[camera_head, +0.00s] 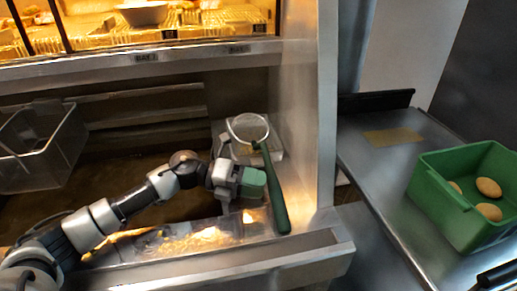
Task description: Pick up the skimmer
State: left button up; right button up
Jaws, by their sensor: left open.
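The skimmer has a round mesh head (248,128) and a long dark green handle (276,198). Its head lies over a small metal ledge at the back right of the fryer bay, and its handle slopes down toward the front rim. My left gripper (254,182) is open, just left of the upper handle, with a green part at its end. It is very close to the handle; I cannot tell whether they touch. No skimmer part shows clearly between the fingers. My right gripper does not show.
A wire basket (40,150) hangs at the left of the bay. A metal post (315,110) stands right of the skimmer. On the right counter (385,160) is a green crate (440,197) with brown rounded items. A lit shelf is above.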

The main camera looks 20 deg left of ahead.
aim_at(277, 189)
pick_arm(q)
jog(key=p+x, duration=0.1)
jog(key=x, duration=0.3)
jog(key=shift+w+d+p, duration=0.15)
jog(key=shift+d+p, duration=0.05)
jog(key=shift+p, duration=0.1)
jog(key=shift+w+d+f, duration=0.1)
jog(key=shift+d+f, duration=0.05)
jog(key=shift+d, duration=0.2)
jog(key=shift+a, duration=0.1)
grip_shut()
